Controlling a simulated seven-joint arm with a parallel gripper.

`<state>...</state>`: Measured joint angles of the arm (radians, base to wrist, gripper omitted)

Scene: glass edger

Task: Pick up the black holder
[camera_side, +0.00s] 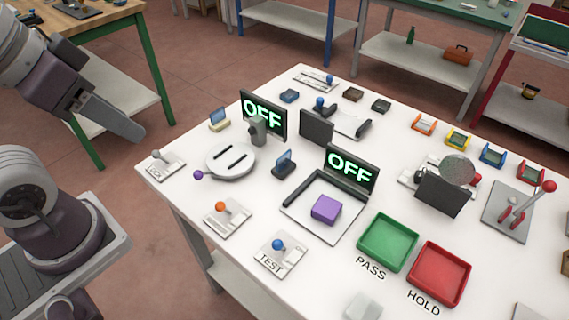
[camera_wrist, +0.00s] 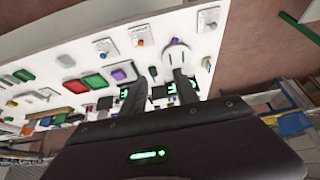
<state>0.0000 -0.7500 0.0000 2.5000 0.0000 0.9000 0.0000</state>
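A small dark holder (camera_side: 285,163) with a blue pane stands upright on the white table, between the round slotted plate and the black-edged tray. A small black block (camera_side: 381,105) lies at the table's far edge; I cannot tell which of these two the task calls the black holder. My gripper (camera_side: 135,133) is above and left of the table's left edge in the side view, well apart from both. In the wrist view my gripper (camera_wrist: 160,78) shows two fingers spread with nothing seen between them.
The white table carries a round slotted plate (camera_side: 231,160), OFF displays (camera_side: 264,113), a dark upright panel (camera_side: 316,127) and a purple block (camera_side: 326,209). A green tray (camera_side: 388,241) and red tray (camera_side: 438,273) are at the front. Small levers line the left edge.

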